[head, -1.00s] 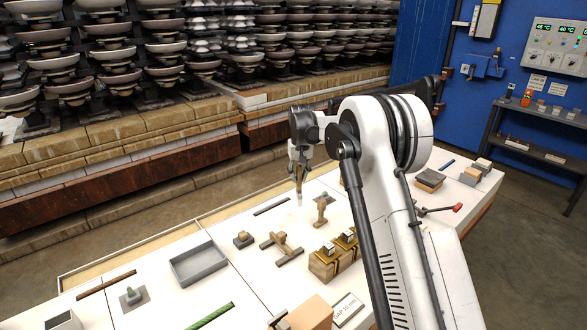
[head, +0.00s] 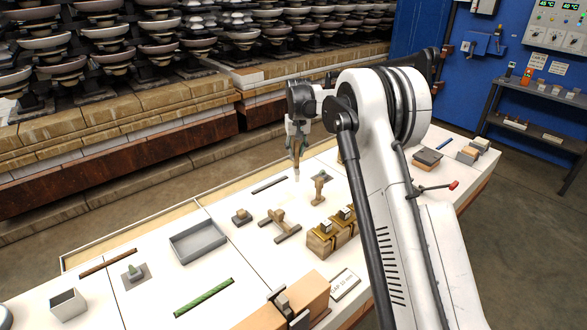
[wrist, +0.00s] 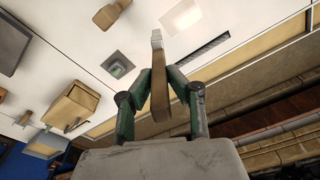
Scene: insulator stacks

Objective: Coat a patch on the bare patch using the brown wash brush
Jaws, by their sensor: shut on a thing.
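My gripper (head: 296,148) is shut on the brown wash brush (wrist: 158,88), which has a brown handle and a pale tip. In the head view the brush (head: 296,165) hangs nearly upright with its tip down, over the white bench top. Whether the tip touches the surface cannot be told.
A wooden handled tool (head: 319,188) stands close to the right of the brush. A crossed wooden piece (head: 279,225), a grey tray (head: 198,243) and wooden blocks with brass fittings (head: 322,238) stand nearer. A dark strip (head: 269,185) lies behind left. Insulator stacks (head: 150,45) fill the back.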

